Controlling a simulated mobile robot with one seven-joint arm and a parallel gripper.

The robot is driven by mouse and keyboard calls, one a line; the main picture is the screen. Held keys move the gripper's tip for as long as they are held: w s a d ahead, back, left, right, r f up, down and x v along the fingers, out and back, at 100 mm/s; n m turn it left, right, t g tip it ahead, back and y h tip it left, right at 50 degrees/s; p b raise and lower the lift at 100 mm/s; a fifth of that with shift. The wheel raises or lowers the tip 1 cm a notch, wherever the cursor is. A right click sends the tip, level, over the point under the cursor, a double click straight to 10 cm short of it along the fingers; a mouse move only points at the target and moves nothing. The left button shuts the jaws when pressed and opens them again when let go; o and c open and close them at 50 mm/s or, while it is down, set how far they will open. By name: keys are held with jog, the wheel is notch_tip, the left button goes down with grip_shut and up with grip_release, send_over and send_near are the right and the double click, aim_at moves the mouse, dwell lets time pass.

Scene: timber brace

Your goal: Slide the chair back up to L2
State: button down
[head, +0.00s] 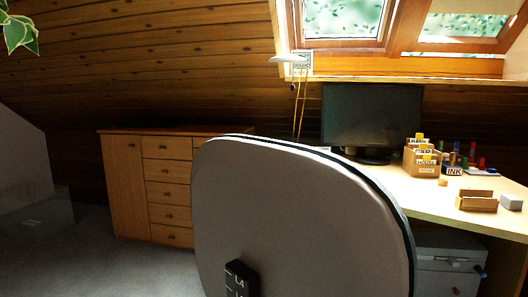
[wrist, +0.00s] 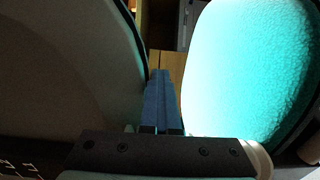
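The chair back (head: 300,215) is a large grey rounded panel with a dark rim, filling the lower middle of the head view. A black scale (head: 240,280) on its rear shows the mark L4; the marks below it are cut off. In the wrist view the chair back (wrist: 65,70) is the dark panel on the left. A bright turquoise cushioned part of the chair (wrist: 250,75) is on the right. My gripper (wrist: 161,75) points into the gap between them, its blue fingers close together with nothing visible between them. The gripper does not show in the head view.
Behind the chair stands a desk (head: 435,190) with a monitor (head: 372,118), card boxes (head: 422,158) and small items. A grey drawer unit (head: 450,265) is under it. A wooden chest of drawers (head: 125,185) stands at the left wall. The floor (head: 110,265) at left is clear.

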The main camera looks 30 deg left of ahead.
jog(key=shift+w+r+p, duration=0.15)
jog(key=shift+r+p, duration=0.65)
jog(key=shift+r, duration=0.9)
notch_tip(320, 180, down, 5)
jog(key=b, duration=0.4)
jog(key=shift+s, duration=0.2)
jog(key=p+v, duration=0.1)
jog(key=v, duration=0.9)
jog(key=shift+f, duration=0.2)
